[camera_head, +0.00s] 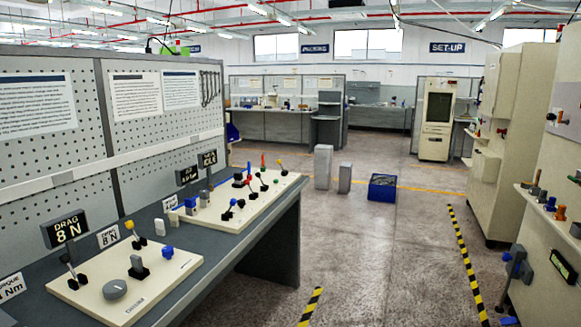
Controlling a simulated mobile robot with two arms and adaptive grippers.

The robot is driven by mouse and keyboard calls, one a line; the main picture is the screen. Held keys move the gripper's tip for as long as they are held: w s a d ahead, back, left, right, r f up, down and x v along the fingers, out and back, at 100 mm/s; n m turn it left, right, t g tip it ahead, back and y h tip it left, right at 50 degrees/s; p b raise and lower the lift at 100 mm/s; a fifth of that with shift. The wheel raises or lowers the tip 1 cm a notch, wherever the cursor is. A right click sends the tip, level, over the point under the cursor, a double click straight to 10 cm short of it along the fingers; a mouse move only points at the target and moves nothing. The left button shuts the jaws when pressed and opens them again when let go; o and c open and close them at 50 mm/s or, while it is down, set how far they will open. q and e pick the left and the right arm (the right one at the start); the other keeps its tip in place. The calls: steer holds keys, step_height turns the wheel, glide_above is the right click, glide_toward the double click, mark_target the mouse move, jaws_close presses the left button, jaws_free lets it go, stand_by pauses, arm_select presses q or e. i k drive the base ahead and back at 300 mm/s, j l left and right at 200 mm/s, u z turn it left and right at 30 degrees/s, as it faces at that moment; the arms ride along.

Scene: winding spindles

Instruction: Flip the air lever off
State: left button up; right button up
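I cannot tell which lever is the air lever; the small labels are too blurred to read. A near cream control panel (112,291) lies on the grey bench at the left. It carries a tilted yellow-tipped lever (133,234), a grey-handled lever (138,267), a blue knob (167,252) and a round grey dial (114,289). A farther cream panel (226,217) carries several small levers, among them a red-tipped lever (263,163), a yellow-tipped lever (281,166) and a blue-tipped lever (231,206). Neither of my grippers is in view.
The bench (262,218) runs along a pegboard wall (150,133) with signs, one reading DRAG 8 N (66,229). Tall cream machines (489,160) stand at the right. A blue crate (382,187) and grey blocks (323,167) stand on the floor.

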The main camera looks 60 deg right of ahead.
mark_target(234, 202)
steer(key=i+l+z, duration=0.3)
steer(key=l, duration=0.15)
steer(key=i+l+z, duration=0.3)
steer(key=l, duration=0.15)
steer(key=i+l+z, duration=0.4)
steer(key=i+l, duration=0.9)
steer(key=i+l+z, duration=0.15)
steer(key=i+l, duration=0.75)
steer(key=i, duration=0.15)
